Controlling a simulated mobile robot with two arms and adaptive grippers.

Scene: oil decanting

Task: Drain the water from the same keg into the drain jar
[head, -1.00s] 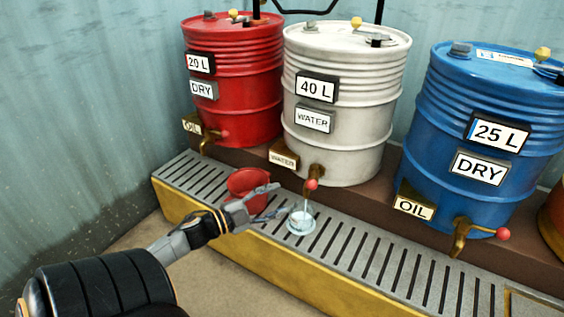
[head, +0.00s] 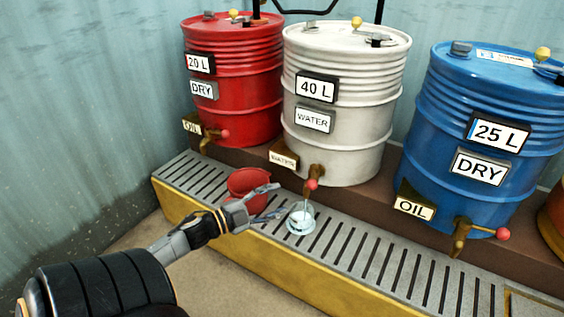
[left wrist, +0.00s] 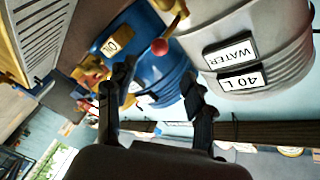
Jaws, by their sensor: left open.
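The white keg (head: 344,110) stands in the middle of the row, with labels reading 40 L and WATER; it also shows in the left wrist view (left wrist: 265,35). Its tap (head: 314,176) has a red knob, and a thin stream falls from it. The clear drain jar (head: 300,218) stands on the grate under this tap and catches the stream. My left gripper (head: 281,200) is open and empty, just left of the jar, its fingers pointing toward the tap and jar. I cannot tell whether it touches the jar. My right gripper is out of view.
A red bucket (head: 247,186) stands on the grate behind my left gripper. A red keg (head: 236,90) marked 20 L, DRY stands left, a blue keg (head: 478,130) marked 25 L, DRY right. The yellow-edged grate (head: 400,276) is clear to the right of the jar.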

